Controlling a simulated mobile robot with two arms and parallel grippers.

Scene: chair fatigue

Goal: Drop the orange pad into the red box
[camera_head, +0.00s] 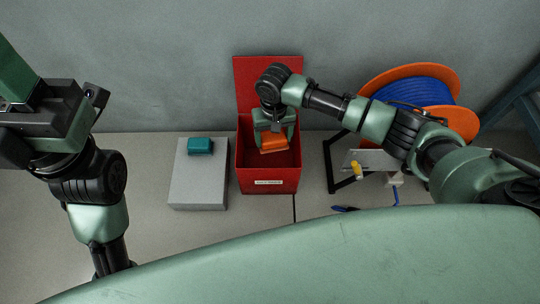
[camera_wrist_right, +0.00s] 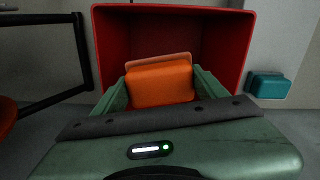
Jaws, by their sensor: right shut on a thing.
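The orange pad (camera_head: 272,143) is held in my right gripper (camera_head: 273,138), over the open red box (camera_head: 268,180). In the right wrist view the orange pad (camera_wrist_right: 160,82) sits between the two green fingers of the right gripper (camera_wrist_right: 160,88), which is shut on it. The red box (camera_wrist_right: 222,50) shows behind and around the pad there, with its inside visible. The box's lid stands raised at the back. My left arm comes in at the left; its fingertips are not visible.
A grey block (camera_head: 199,185) with a teal pad (camera_head: 200,146) on it stands left of the box. Right of the box are a black frame (camera_head: 330,165), a blue cable reel with orange flanges (camera_head: 440,75) and small tools. A wall stands behind.

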